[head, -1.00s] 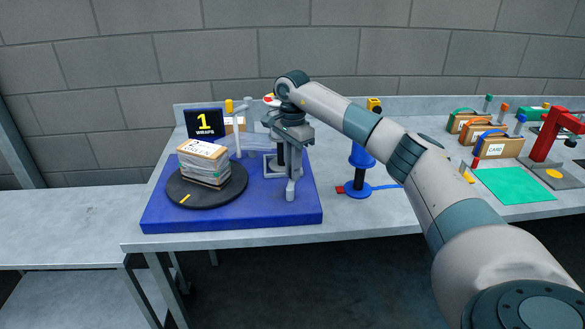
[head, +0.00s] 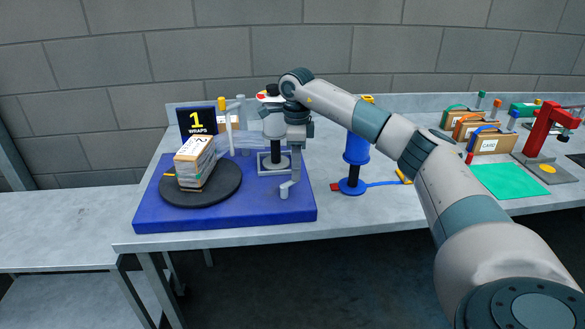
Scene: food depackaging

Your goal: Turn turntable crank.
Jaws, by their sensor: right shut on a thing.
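A round dark turntable (head: 225,190) sits on a blue base (head: 228,214) at the left of the bench. A cardboard box (head: 195,160) wrapped in clear film stands on it, turned at an angle. A black sign (head: 197,122) behind reads "1 WRAPS". My right gripper (head: 279,168) points down over the right part of the blue base and is shut on the crank there. The gripper hides most of the crank; a dark upright part shows between its grey pieces. My left gripper is out of view.
A thin pale post (head: 242,122) stands behind the turntable, close to my gripper. A blue spool stand (head: 355,162) is just right of the base. Cardboard boxes (head: 488,143), a green mat (head: 496,181) and a red press (head: 546,130) are farther right.

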